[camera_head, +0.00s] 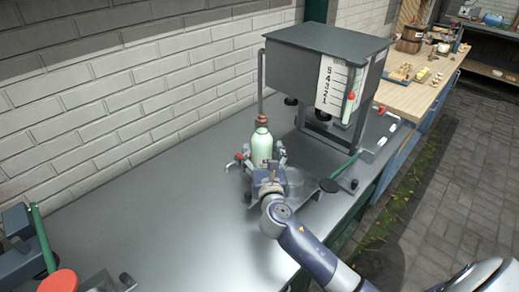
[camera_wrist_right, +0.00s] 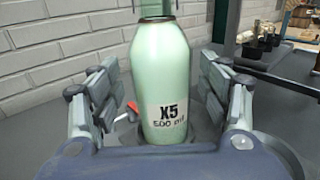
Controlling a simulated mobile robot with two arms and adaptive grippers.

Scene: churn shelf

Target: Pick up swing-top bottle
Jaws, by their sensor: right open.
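The swing-top bottle (camera_head: 261,147) is pale green and stands upright on the dark grey bench, under a thin pipe of the grey machine. Its top in the head view is brownish. In the right wrist view the bottle (camera_wrist_right: 165,75) fills the middle, with a white label reading "X5 500 ml". My right gripper (camera_head: 263,157) is open, its fingers on either side of the bottle. In the right wrist view the fingers of my right gripper (camera_wrist_right: 160,105) show gaps to the glass on both sides. The bottle's base is partly hidden by the gripper. My left gripper is not in view.
The grey box-shaped machine (camera_head: 325,45) with a lettered scale stands just behind and right of the bottle. A green-handled lever (camera_head: 340,168) lies right of the gripper. Another device with a red knob (camera_head: 60,284) is at bottom left. The bench (camera_head: 150,205) between is clear.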

